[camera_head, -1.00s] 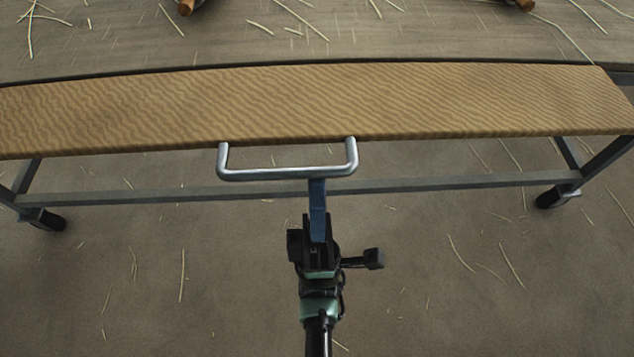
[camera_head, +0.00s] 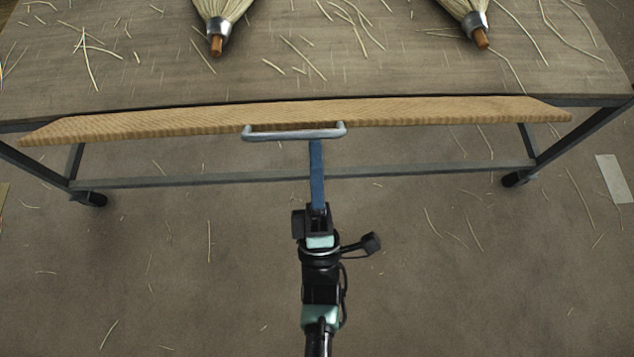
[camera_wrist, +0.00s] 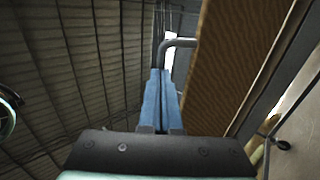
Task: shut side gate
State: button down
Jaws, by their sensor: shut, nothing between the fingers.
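The side gate (camera_head: 400,113) is a long wood-grained flap along the near edge of the workbench, seen as a narrow strip in the head view. A grey bar handle (camera_head: 294,134) sticks out from its near side. My gripper (camera_head: 316,143) is shut and empty, its blue fingers just below the handle, right of its middle. In the wrist view the shut fingers (camera_wrist: 160,72) point up beside the gate's wooden face (camera_wrist: 225,60), near the bent handle bar (camera_wrist: 180,43). I cannot tell whether the fingers touch the handle or gate.
The bench top (camera_head: 330,75) holds a left broom head (camera_head: 222,15), a right broom head (camera_head: 465,12) and scattered straw. The bench frame has a cross rail (camera_head: 220,179) and wheels.

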jog(key=w+r+g+p, duration=0.8)
jog(key=w+p, duration=0.5)
jog(key=p, duration=0.7)
jog(key=shift+w+r+g, duration=0.2)
jog(key=shift+r+g, duration=0.2)
jog(key=shift+r, duration=0.1)
jog(key=shift+w+r, duration=0.1)
jog(key=shift+r, duration=0.1)
